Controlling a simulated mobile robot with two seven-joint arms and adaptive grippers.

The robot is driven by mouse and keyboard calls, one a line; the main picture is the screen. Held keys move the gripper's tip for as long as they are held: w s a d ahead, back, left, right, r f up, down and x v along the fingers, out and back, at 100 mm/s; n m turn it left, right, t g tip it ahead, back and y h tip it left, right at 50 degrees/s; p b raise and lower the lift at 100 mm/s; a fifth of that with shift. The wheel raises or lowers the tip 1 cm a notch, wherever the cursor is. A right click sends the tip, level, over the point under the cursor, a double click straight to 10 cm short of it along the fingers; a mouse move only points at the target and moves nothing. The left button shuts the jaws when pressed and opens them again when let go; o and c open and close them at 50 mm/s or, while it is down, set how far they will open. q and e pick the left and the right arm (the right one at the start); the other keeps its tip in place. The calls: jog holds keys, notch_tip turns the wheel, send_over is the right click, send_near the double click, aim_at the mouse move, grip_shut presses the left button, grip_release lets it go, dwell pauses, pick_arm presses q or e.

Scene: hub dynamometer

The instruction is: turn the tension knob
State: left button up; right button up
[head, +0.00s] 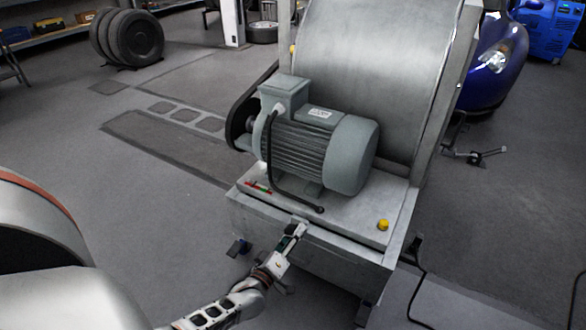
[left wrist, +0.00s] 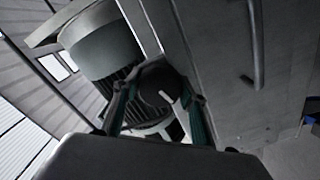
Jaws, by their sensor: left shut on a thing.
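The tension knob (left wrist: 155,84) is round and black with a white mark on its face, and shows in the left wrist view. My left gripper (left wrist: 158,100) has one green-edged finger on each side of the knob and is shut on it. In the head view my left gripper (head: 299,229) reaches the front of the dynamometer's metal base (head: 318,252), near its upper edge. The gripper hides the knob there. My right gripper is in neither view.
A grey motor (head: 318,148) with a black cable sits on the base, in front of a large metal drum (head: 375,75). A yellow button (head: 383,224) and a red-green strip (head: 258,187) are on the base top. Stacked tyres (head: 134,38) and a blue car (head: 487,62) stand behind.

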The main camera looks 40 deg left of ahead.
pick_arm(q)
jog(key=m, duration=0.4)
jog(key=shift+m, duration=0.3)
jog(key=m, duration=0.4)
jog(key=shift+f+m, duration=0.1)
jog(key=shift+m, duration=0.2)
jog(key=m, duration=0.4)
jog(key=shift+m+b, duration=0.3)
jog(key=shift+m, duration=1.3)
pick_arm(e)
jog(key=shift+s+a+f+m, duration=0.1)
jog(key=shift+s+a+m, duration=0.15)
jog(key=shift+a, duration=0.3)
pick_arm(q)
jog(key=o, duration=1.1)
jog(key=shift+s, duration=0.1)
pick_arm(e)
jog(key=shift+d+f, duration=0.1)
